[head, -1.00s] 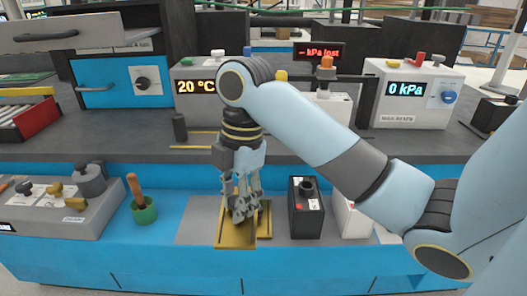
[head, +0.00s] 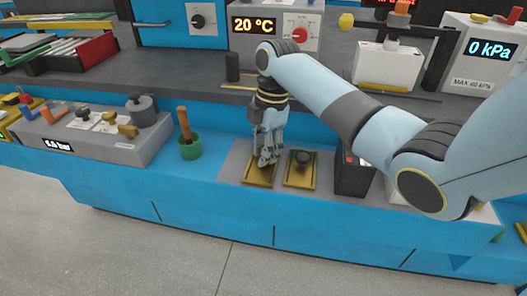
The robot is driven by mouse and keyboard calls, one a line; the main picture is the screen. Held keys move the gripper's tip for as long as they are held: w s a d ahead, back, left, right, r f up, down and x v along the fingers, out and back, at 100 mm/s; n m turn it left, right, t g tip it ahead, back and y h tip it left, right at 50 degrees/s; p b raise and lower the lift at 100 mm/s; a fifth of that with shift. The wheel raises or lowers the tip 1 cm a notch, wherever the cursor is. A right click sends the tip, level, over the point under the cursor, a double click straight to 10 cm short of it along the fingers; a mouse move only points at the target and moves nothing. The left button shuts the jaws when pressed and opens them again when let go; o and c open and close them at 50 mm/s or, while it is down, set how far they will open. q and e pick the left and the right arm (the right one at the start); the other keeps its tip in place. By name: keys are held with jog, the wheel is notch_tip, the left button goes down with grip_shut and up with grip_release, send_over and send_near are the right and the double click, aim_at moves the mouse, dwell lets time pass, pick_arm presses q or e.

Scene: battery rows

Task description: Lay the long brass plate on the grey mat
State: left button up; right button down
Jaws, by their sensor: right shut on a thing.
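My right gripper (head: 267,158) points straight down over the grey mat (head: 232,165) on the blue lower ledge. It is shut on a brass plate (head: 260,175), whose lower part shows beneath the fingers. The plate is at the mat's middle; the fingers hide its upper part and grip point. I cannot tell whether it touches the mat. A second brass plate (head: 300,182) with a dark round knob is beside it to the right, a narrow gap apart. My left gripper is out of view.
A black box (head: 352,174) stands right of the plates, partly behind my right arm. A green pot (head: 190,149) with a wooden-handled tool is left of the mat. A grey panel unit (head: 92,135) is farther left. A dark upright post (head: 232,68) stands on the shelf above.

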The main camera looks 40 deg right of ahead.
jog(key=c, duration=1.1)
grip_release()
jog(key=shift+o, duration=0.2)
notch_tip(320, 180, up, 12)
jog(key=d+p, duration=0.1)
jog(key=p, duration=0.1)
jog(key=shift+d, duration=0.4)
